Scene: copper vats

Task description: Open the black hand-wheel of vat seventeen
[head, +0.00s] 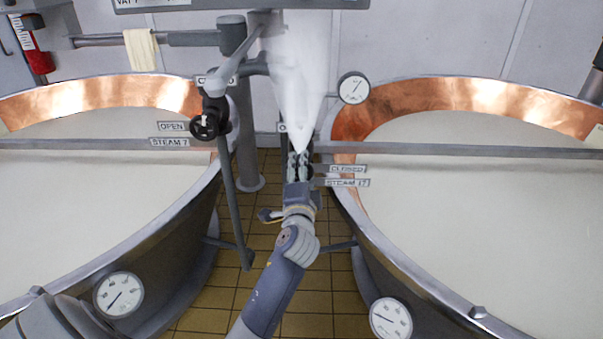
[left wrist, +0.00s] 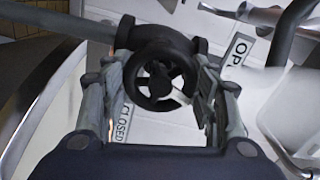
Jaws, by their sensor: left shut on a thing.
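The black hand-wheel (left wrist: 160,82) shows in the left wrist view between my fingers, with a white mark on its lower right spoke. My left gripper (head: 298,168) is shut on this wheel, one finger on each side of its rim. In the head view the gripper covers most of the wheel. The left wrist view shows a CLOSED label (left wrist: 124,122) left of the wheel and a partly cut OPEN label (left wrist: 237,50) on the right. My right gripper is not in view.
A second black hand-wheel (head: 209,121) with a STEAM 7 label (head: 170,142) sits on the left. White steam (head: 298,75) hangs above my gripper. Copper vats of pale liquid stand left (head: 95,98) and right (head: 460,95), with tiled floor between them. A gauge (head: 353,88) is near.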

